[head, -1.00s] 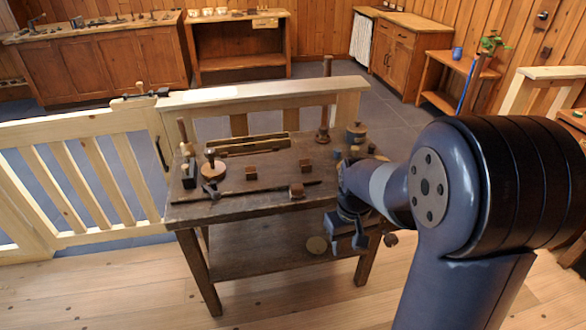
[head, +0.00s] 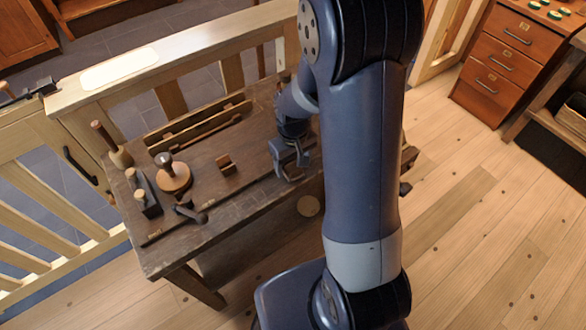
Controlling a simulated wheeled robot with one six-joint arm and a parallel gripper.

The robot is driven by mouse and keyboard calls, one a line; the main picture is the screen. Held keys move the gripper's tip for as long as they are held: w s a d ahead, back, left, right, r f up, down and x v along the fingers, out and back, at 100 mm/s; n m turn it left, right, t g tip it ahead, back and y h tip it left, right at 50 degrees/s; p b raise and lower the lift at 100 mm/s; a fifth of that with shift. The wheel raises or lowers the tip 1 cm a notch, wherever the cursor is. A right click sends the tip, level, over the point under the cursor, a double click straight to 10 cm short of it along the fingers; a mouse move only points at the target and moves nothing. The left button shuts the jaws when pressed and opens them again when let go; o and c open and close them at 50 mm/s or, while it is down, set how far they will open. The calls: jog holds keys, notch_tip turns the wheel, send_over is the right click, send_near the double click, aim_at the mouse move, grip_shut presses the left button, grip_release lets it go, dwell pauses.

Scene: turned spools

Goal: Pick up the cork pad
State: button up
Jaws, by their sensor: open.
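My gripper (head: 291,172) is open and points down near the front edge of the bench top, above and slightly left of the pad in the picture. Nothing shows between its fingers. The gap between gripper and pad is hard to judge. My arm hides the right part of the bench.
The dark wooden bench (head: 225,205) carries a turned wooden knob on a round base (head: 172,175), a small brown block (head: 226,165), a long rod and a plane-like tool (head: 145,195). A pale wooden railing (head: 170,55) runs behind. Floor at the right is clear before a drawer cabinet (head: 497,60).

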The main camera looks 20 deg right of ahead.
jog(key=shift+s+f, duration=0.1)
jog(key=shift+f, duration=0.65)
jog(key=c, duration=1)
